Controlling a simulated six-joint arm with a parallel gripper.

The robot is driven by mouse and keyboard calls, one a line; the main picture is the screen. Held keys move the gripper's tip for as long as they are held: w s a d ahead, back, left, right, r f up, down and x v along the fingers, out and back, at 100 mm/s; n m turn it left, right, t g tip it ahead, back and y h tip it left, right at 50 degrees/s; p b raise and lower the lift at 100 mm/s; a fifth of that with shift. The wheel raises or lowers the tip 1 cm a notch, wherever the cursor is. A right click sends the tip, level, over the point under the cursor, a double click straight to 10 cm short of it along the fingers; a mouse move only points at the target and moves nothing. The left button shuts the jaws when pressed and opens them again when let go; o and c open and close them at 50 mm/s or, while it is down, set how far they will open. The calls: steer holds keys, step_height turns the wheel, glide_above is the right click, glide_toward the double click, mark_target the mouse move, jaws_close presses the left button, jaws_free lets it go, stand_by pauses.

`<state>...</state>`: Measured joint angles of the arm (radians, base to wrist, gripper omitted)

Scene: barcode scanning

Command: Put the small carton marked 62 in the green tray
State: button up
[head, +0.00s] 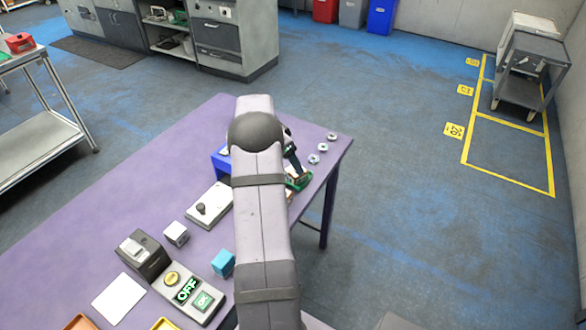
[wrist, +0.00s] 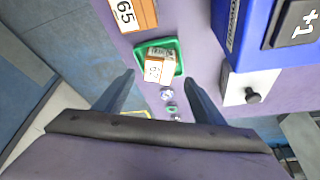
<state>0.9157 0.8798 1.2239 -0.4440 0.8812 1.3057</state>
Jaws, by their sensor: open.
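The green tray (wrist: 174,66) is on the purple table in the wrist view, ahead of my fingertips. A small orange-and-white carton (wrist: 158,66) is inside it, with a barcode on top and a number on its near face that looks like 62 but is small. My gripper (wrist: 161,78) is open, its fingers apart, with nothing between them in its grip. The carton and tray appear between the fingertips in the picture. In the head view my arm hides most of this spot; an edge of the green tray (head: 302,184) shows to its right.
An orange box marked 65 (wrist: 142,14) is beside the tray. A blue device marked +1 (wrist: 258,30) and a white box with a black knob (wrist: 238,92) stand to the right. Small metal rings (head: 323,147) lie near the table edge. A cyan cube (head: 223,262) sits nearer.

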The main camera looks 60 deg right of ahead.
steer(key=s+b+v, duration=0.1)
steer(key=v, duration=0.5)
steer(key=shift+w+r, duration=0.3)
steer(key=shift+w, duration=0.2)
steer(key=shift+a, duration=0.15)
steer(key=w+a+n+t+y, duration=0.15)
steer(key=a+n, duration=0.25)
steer(key=a, duration=0.5)
steer(key=w+a+n, duration=0.2)
steer(key=a+n, duration=0.2)
steer(key=a, duration=0.6)
steer(key=w+a+n+t+y, duration=0.1)
steer(key=w+a+n, duration=0.15)
steer(key=a, duration=0.65)
steer(key=s+a+f+n+y, duration=0.1)
steer(key=s+a+f+n, duration=0.1)
steer(key=s+a+n, duration=0.4)
steer(key=s+a+f+n, duration=0.2)
steer(key=s+a+n, duration=0.4)
steer(key=a, duration=0.8)
steer(key=shift+s+a+g+y, duration=0.25)
steer(key=shift+s+g+y, duration=0.1)
steer(key=shift+s, duration=0.45)
